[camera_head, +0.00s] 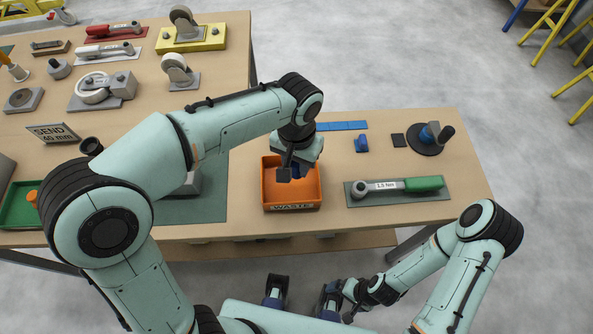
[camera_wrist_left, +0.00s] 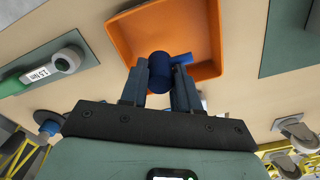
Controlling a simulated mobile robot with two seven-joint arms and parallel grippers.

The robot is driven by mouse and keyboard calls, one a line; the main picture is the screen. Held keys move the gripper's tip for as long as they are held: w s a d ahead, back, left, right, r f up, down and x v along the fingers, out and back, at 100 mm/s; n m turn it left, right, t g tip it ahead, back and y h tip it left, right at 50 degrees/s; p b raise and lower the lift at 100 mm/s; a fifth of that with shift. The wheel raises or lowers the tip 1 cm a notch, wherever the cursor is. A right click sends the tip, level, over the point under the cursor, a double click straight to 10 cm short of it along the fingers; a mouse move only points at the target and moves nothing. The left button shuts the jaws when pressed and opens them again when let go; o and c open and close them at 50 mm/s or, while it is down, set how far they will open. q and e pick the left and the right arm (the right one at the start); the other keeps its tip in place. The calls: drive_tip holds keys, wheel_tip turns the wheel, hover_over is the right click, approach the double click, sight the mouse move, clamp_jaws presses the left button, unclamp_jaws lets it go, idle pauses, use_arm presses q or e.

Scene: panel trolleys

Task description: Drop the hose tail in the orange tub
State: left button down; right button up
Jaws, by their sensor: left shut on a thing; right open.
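The orange tub (camera_head: 292,207), labelled WASTE, stands near the front edge of the bench. My left gripper (camera_head: 291,173) hangs over it, pointing down. In the left wrist view its fingers (camera_wrist_left: 160,88) are shut on the hose tail (camera_wrist_left: 159,65), a short blue round piece with a small side stub. The tub (camera_wrist_left: 205,38) shows beyond the held piece. In the head view the hose tail is mostly hidden by the gripper. My right gripper (camera_head: 345,296) is open and empty, low in front of the bench.
A green-handled torque wrench (camera_head: 400,186) lies on a mat right of the tub. A blue strip (camera_head: 342,126), a small blue part (camera_head: 361,143) and a round black-based part (camera_head: 425,139) lie behind. Castors and tools fill the bench at the back left.

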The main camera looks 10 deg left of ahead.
sight(296, 173)
use_arm(q)
drive_tip(key=shift+f+b, duration=0.3)
drive_tip(key=shift+f, duration=1.7)
drive_tip(key=shift+f, duration=0.2)
drive_tip(key=c, duration=0.8)
unclamp_jaws()
drive_tip(key=shift+r, duration=0.1)
wheel_tip(296, 173, up, 12)
drive_tip(key=shift+r+p, duration=0.1)
drive_tip(key=shift+p, duration=0.95)
